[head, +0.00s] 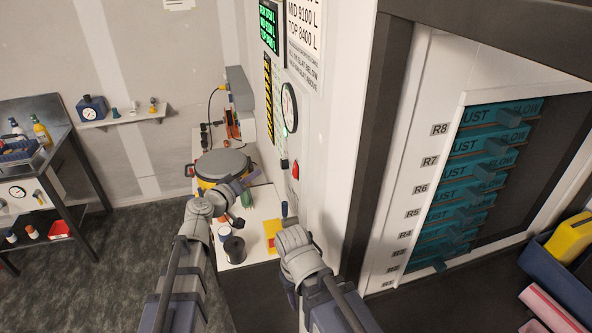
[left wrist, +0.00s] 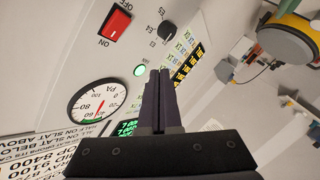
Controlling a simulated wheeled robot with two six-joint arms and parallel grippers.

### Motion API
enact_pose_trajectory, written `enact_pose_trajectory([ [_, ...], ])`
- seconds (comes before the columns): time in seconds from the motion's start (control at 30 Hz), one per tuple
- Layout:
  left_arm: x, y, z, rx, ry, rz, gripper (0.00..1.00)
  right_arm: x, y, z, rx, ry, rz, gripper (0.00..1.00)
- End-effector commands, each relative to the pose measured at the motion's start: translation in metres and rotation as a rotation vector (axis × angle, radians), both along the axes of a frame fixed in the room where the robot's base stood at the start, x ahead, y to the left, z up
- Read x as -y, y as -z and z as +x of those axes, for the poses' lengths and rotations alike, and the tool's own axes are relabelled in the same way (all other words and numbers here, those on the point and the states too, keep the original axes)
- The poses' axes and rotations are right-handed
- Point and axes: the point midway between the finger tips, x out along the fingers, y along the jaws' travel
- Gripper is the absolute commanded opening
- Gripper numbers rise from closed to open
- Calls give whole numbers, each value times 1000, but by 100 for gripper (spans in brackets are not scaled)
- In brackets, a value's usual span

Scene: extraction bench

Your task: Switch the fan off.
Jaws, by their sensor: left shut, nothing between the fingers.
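A red rocker switch (head: 295,170) sits low on the white panel. It also shows at the top of the left wrist view (left wrist: 116,22), beside an upside-down "ON" label. I cannot tell which way it is tipped. A small green lamp (left wrist: 140,70) glows, and a black rotary knob (left wrist: 167,30) marked with E numbers is nearby. My left gripper (head: 257,173) is left of the switch, apart from it; its fingers (left wrist: 159,72) are shut and empty. My right gripper (head: 285,209) is below the switch, seen from behind, its fingers mostly hidden.
A round gauge (left wrist: 96,106) and a green-lettered display (head: 268,27) are on the panel. A yellow pot with a grey lid (head: 222,164) and a dark spool (head: 234,250) stand on the bench. Teal slats (head: 478,170) fill an opening at right.

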Motion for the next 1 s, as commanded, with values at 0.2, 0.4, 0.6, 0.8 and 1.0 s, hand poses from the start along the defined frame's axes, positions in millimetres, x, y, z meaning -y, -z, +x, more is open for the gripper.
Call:
enact_pose_trajectory([
  [0.2,9,2,2,-1,3,2,0,0,2,0,0,0,0,50],
  [0.4,35,7,7,0,4,0,0,0,7,0,0,1,0,50],
  [0.6,60,11,12,1,3,1,0,0,10,0,1,1,0,50],
  [0.8,77,13,16,-1,2,1,0,0,13,0,1,1,0,50],
  [1.0,85,14,17,0,1,1,0,0,14,0,1,1,0,50],
])
